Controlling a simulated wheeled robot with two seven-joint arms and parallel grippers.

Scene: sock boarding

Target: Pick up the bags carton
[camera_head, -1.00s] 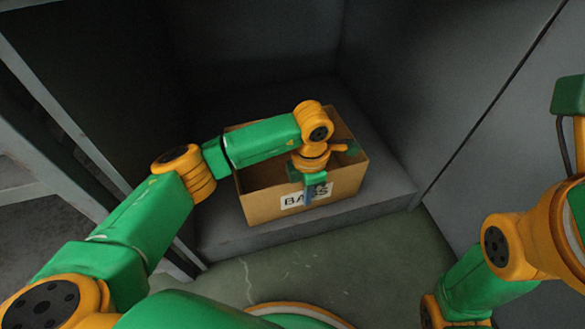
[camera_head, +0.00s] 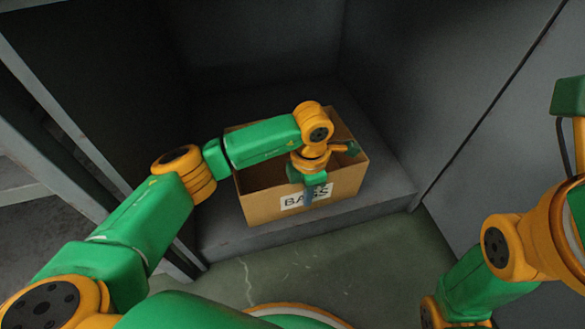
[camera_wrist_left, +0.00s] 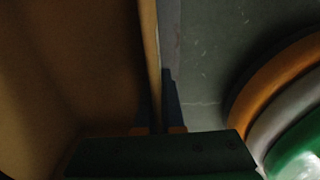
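The bags carton (camera_head: 345,184) is an open-topped brown cardboard box with a white label reading BAGS on its front wall. It stands upright on the grey ledge inside a recess. My left gripper (camera_head: 309,192) reaches over it and points down at the front wall, in front of part of the label. In the left wrist view my left gripper (camera_wrist_left: 157,78) has its dark fingers on either side of the thin carton wall (camera_wrist_left: 150,45), closed against it. The carton's inside is partly hidden by my left arm. My right gripper is out of view.
The grey ledge (camera_head: 392,182) has bare room right of the carton. Dark panels enclose it at the back and sides, with a grey panel (camera_head: 480,130) close on the right. The green-grey floor (camera_head: 375,260) in front is clear. A pale frame (camera_head: 35,185) stands at left.

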